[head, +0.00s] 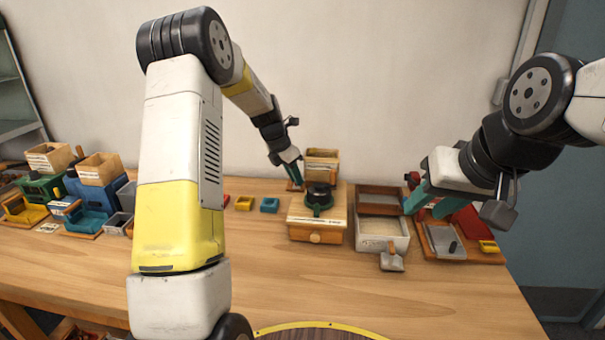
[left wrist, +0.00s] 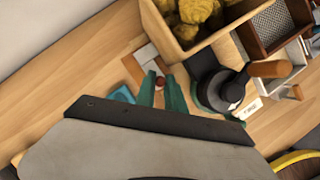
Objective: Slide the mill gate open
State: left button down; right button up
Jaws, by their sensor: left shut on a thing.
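The mill (head: 318,228) is a wooden box with a round front knob, a dark, green-based grinder (head: 319,198) on top and a wooden hopper (head: 322,158) behind. My left gripper (head: 294,178) reaches down at the mill's left rear corner. In the left wrist view its green fingers (left wrist: 161,90) are shut on a small red-brown knob (left wrist: 160,82), beside a white and brown plate (left wrist: 148,58) that looks like the gate. The fingers partly hide the knob; how far the gate stands open cannot be told. My right gripper (head: 440,205) is open above the right-hand tray, its fingers apart.
Yellowish chunks fill the hopper (left wrist: 178,48) in the left wrist view. A light bin (head: 382,232) and a small scoop (head: 392,260) are right of the mill. Small yellow (head: 244,203) and teal (head: 270,205) blocks lie left. The front tabletop is clear.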

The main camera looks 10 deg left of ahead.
dwell(0.3)
pick_arm(q)
jog(key=shift+a, duration=1.5)
jog(key=c, duration=1.4)
grip_release()
jog(key=shift+a, duration=0.1)
jog(key=shift+r, duration=0.1)
jog(key=v, duration=0.7)
jog(key=shift+r, duration=0.3)
